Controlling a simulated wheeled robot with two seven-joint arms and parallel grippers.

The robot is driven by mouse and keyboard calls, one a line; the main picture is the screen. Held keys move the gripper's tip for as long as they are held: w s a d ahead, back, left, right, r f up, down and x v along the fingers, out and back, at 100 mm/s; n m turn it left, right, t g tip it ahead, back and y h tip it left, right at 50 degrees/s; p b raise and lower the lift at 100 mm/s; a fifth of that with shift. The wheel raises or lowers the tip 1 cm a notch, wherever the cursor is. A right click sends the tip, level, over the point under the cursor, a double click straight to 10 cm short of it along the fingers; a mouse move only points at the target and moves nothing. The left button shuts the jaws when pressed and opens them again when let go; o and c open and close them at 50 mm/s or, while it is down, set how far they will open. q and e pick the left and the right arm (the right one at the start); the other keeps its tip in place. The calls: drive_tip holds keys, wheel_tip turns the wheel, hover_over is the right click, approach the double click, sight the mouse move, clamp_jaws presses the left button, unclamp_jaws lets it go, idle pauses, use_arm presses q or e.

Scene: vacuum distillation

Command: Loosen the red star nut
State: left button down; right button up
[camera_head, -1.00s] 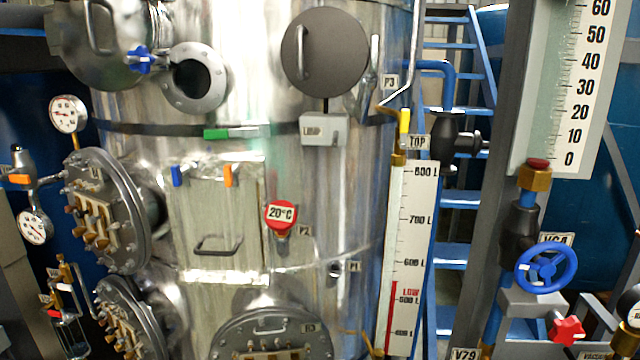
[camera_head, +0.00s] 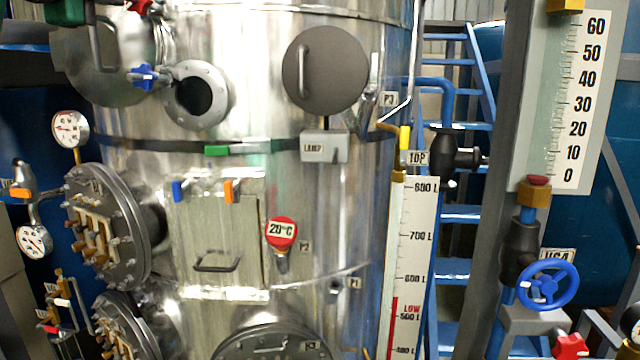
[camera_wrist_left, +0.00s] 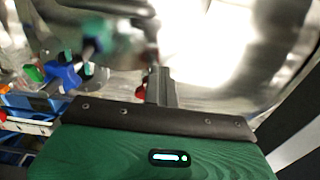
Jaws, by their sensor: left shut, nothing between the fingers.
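A red star nut (camera_head: 140,5) shows at the top edge of the head view, cut off by the frame, above a blue star nut (camera_head: 143,76). In the left wrist view a red knob (camera_wrist_left: 141,89), probably the same nut, sits just left of my left gripper's fingers and is partly hidden by them. My left gripper (camera_wrist_left: 160,72) is shut and empty; I cannot tell whether it touches the red knob. Another red star knob (camera_head: 570,346) is at the lower right of the head view. My right gripper is not in view.
The steel vessel (camera_head: 335,210) fills the middle, with a round open port (camera_head: 195,95) and a grey round cover (camera_head: 325,68). A green part (camera_head: 67,12) is at the top left. A blue handwheel (camera_head: 547,286) and a scale (camera_head: 575,100) stand at the right.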

use_arm(q)
drive_tip(key=shift+d+f, duration=0.1)
drive_tip(key=shift+f, duration=0.7)
drive_tip(key=shift+f, duration=0.25)
drive_tip(key=shift+a+f, duration=0.2)
drive_tip(key=shift+a, duration=0.05)
drive_tip(key=shift+s+a+b, duration=0.2)
drive_tip(key=shift+s+b, duration=0.1)
drive_tip(key=shift+s, duration=1.2)
drive_tip(key=shift+s+a+b, duration=0.2)
drive_tip(key=shift+s+b, duration=0.05)
drive_tip(key=shift+s, duration=1.2)
